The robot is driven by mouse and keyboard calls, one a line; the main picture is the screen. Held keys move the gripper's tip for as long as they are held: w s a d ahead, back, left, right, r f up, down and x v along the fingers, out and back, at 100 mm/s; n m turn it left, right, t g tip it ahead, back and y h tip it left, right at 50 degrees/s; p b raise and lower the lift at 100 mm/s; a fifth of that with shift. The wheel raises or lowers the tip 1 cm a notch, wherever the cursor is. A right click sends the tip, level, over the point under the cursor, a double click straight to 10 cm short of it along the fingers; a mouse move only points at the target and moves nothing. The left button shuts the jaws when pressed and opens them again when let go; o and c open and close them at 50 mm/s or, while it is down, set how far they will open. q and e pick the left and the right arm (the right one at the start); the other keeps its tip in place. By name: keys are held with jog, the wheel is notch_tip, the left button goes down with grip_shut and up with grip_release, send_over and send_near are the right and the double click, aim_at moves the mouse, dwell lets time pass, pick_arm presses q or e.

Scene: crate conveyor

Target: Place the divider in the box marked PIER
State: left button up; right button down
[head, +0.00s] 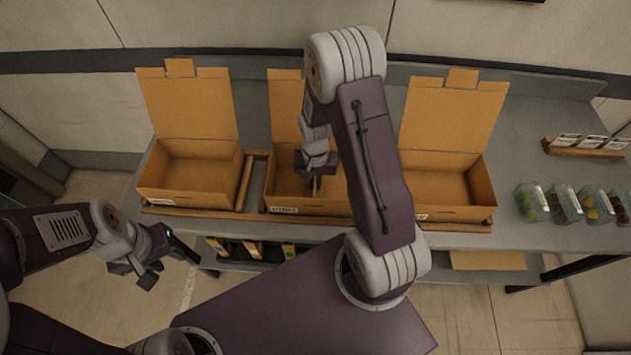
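Three open cardboard boxes stand in a row on the counter: a left box (190,190), a middle box (290,202) and a right box (455,212). Each has a small white label on its front; the print is too small to read, and the right one is partly covered by my arm. My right gripper (316,182) points down into the middle box. It appears shut on a thin tan strip, seemingly the divider (317,188), whose lower part is hard to make out. My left gripper (152,274) is open and empty, in front of the counter, below the left box.
Wooden rails (220,214) run along the front of the boxes. Clear tubs of fruit (532,203) stand at the right, with a card holder (585,146) behind them. A flat cardboard piece (487,260) and several small packages (252,249) lie on the lower shelf.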

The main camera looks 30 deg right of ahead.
jog(key=shift+f, duration=0.15)
jog(key=c, duration=1.6)
grip_release()
notch_tip(320, 180, up, 12)
jog(key=shift+r+p, duration=0.2)
jog(key=shift+p, duration=0.15)
jog(key=s+a+n+t, duration=0.1)
jog(key=s+a+n, duration=0.3)
jog(key=s+n, duration=0.2)
jog(key=shift+s+a+r, duration=0.35)
jog(key=shift+s+a, duration=0.05)
jog(key=shift+s, duration=0.8)
